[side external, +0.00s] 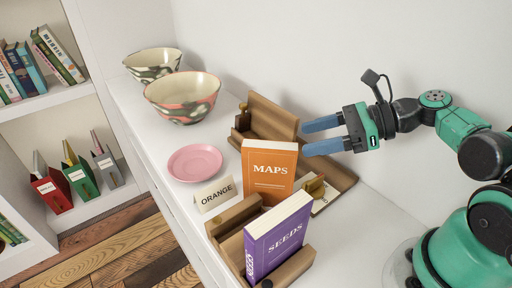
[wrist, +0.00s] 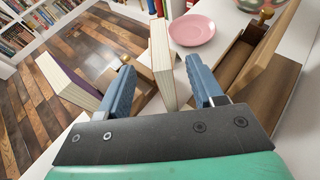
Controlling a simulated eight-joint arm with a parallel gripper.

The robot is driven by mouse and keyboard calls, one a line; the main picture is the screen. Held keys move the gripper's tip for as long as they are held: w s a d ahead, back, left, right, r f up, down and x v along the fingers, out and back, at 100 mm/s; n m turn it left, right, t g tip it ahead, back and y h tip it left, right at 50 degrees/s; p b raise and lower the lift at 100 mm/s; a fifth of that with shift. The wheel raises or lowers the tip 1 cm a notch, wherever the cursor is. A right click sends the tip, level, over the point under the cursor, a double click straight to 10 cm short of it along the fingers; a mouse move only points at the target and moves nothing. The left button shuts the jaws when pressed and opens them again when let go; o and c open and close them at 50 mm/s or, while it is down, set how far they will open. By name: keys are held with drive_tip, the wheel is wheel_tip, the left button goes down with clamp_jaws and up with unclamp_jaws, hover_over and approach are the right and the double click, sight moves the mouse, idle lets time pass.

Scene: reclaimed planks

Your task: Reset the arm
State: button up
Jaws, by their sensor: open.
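My gripper (side external: 324,135) is open, with two blue fingers pointing left above the white counter. It holds nothing. Below and left of it an orange book marked MAPS (side external: 268,172) stands upright by a wooden holder. A purple book marked SEEDS (side external: 277,238) stands upright in a wooden holder at the front. In the wrist view the gripper (wrist: 160,85) shows its fingers spread apart, with the page edges of the orange book (wrist: 162,62) appearing between and beyond them. The purple book (wrist: 70,82) is left of the left finger.
A card reading ORANGE (side external: 215,194), a pink plate (side external: 195,163) and two patterned bowls (side external: 183,98) (side external: 153,64) are on the counter. An empty-looking wooden holder (side external: 270,117) stands near the wall. Shelves with books (side external: 28,70) stand at left.

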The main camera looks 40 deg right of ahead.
sight(279, 145)
drive_tip(key=shift+x, duration=3.8)
drive_tip(key=shift+r, duration=1.1)
drive_tip(key=shift+f, duration=0.1)
